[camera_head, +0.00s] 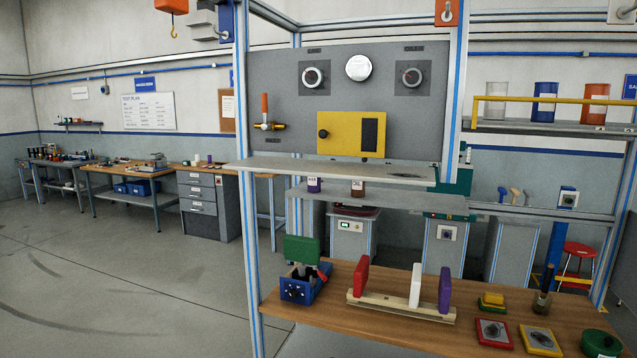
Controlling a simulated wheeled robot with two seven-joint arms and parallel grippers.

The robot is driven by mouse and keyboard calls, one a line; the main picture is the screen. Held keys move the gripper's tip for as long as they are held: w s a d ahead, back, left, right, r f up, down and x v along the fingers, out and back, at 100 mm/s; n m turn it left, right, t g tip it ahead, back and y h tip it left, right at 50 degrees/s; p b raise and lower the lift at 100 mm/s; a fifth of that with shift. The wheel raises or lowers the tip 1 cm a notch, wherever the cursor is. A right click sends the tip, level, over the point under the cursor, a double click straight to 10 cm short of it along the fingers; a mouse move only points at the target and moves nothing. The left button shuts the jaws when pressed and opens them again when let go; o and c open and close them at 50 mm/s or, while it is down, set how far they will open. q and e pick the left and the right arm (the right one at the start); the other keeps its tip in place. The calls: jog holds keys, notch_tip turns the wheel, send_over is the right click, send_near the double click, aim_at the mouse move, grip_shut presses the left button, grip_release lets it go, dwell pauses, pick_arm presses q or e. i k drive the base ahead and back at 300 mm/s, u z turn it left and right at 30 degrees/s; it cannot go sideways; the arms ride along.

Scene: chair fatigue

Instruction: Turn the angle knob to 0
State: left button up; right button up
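A grey upright panel (270,75) on a metal frame carries two round knobs on dark square plates. The left knob (313,77) has a pale ring and a dark centre. The right knob (411,77) is darker, with a small reddish mark. A white round dial (358,67) sits between them. The small labels above the knobs are too blurred to read, so I cannot tell which is the angle knob or what either is set to. Neither of my grippers is in view.
Below the knobs are a yellow plate (350,120) and an orange-handled brass valve (266,115). A pale shelf (300,168) juts out beneath. A wooden bench (380,325) holds colored blocks and a blue vise. Frame posts flank the panel. Floor at left is clear.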

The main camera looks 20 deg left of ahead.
aim_at(293, 293)
jog(key=u, duration=0.85)
jog(key=i, duration=0.7)
jog(key=z, duration=0.45)
